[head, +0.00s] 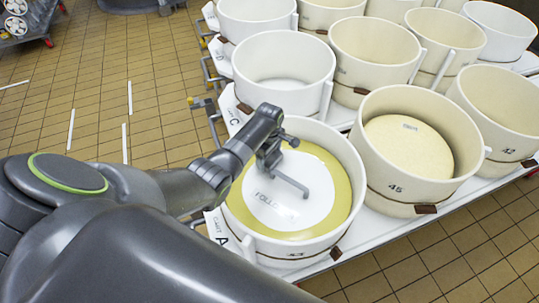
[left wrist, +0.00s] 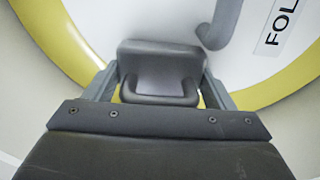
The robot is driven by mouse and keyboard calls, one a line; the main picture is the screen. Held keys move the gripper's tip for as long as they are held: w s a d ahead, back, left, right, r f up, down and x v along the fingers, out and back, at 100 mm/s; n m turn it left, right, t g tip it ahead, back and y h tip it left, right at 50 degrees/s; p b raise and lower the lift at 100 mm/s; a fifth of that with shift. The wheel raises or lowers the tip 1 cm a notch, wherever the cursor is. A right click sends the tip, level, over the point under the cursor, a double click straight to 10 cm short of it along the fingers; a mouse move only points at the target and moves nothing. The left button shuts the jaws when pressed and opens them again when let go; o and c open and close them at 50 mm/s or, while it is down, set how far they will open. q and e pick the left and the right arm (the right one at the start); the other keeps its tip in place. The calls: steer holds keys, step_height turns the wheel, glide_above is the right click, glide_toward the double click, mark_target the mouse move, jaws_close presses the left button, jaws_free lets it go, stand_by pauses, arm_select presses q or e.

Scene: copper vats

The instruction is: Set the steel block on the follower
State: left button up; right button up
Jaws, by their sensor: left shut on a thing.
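The follower (head: 318,178) is a white disc labelled "FOLL..." with a bent grey bar on it. It lies inside the front vat (head: 352,170) marked 33, with a yellow band around it. In the left wrist view the follower (left wrist: 262,62) fills the background. My left gripper (head: 268,157) is over the far left part of the follower. It is shut on the grey steel block (left wrist: 160,72), which sits between its fingers in the left wrist view. In the head view the gripper largely hides the block. I cannot tell whether the block touches the follower. My right gripper is not in view.
A neighbouring vat (head: 470,130) marked 45 holds a cream disc. An empty vat (head: 283,60) stands behind the front vat, with several more vats on white carts. Vat walls rise around the follower. Tiled floor (head: 90,95) with white lines is open at left.

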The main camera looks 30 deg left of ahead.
arm_select(q)
steer(key=shift+w+f, duration=0.15)
steer(key=shift+f, duration=0.05)
stand_by(0.4)
steer(key=o, duration=1.7)
steer(key=shift+c, duration=0.2)
steer(key=o, duration=0.3)
steer(key=shift+s+f, duration=0.15)
steer(key=shift+s, duration=0.1)
steer(key=shift+r, duration=0.55)
step_height(320, 180, up, 17)
steer(key=shift+f, duration=0.2)
